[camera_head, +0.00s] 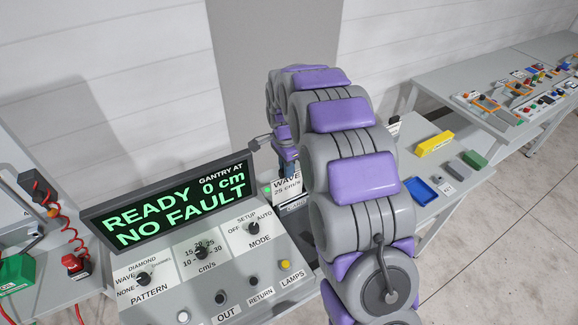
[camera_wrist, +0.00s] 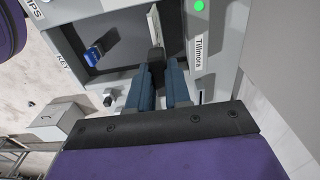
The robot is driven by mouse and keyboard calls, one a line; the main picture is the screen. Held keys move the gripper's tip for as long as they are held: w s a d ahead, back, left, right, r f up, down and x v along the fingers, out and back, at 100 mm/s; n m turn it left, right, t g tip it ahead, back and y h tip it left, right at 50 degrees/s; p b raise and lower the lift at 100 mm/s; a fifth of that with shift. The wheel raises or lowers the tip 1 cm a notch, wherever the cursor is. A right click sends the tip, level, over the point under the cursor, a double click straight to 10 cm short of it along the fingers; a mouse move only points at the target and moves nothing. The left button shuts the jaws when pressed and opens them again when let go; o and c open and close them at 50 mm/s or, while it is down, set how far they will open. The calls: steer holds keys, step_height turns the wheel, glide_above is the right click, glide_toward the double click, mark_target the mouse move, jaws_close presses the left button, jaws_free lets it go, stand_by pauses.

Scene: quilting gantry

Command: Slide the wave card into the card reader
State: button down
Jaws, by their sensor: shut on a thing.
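The wave card (camera_head: 286,186) is a white card with WAVE and 25 cm/s printed on it. It stands upright just right of the display in the head view, with its lower edge at the card reader (camera_head: 296,206). How deep it sits in the slot cannot be told. My gripper (camera_head: 287,164) is above the card and shut on its upper part. In the wrist view, the fingers of my gripper (camera_wrist: 161,78) are close together around a dark piece, and a pale thin edge, probably the card (camera_wrist: 153,26), shows beyond them. My arm hides much of the reader.
The control panel (camera_head: 222,262) with knobs and buttons stands at the front left, under a display (camera_head: 170,205) reading READY, 0 cm, NO FAULT. A blue key (camera_wrist: 95,52) and a lit green lamp (camera_wrist: 199,6) flank the fingers. A blue tray (camera_head: 424,191) lies right of my arm.

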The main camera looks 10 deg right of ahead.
steer(key=shift+d, duration=2.25)
steer(key=shift+a, duration=0.1)
steer(key=shift+a, duration=0.65)
steer(key=shift+d, duration=0.1)
steer(key=shift+a+f, duration=0.2)
steer(key=shift+a, duration=0.2)
steer(key=shift+f, duration=0.1)
steer(key=shift+d+f, duration=0.25)
steer(key=shift+f, duration=0.1)
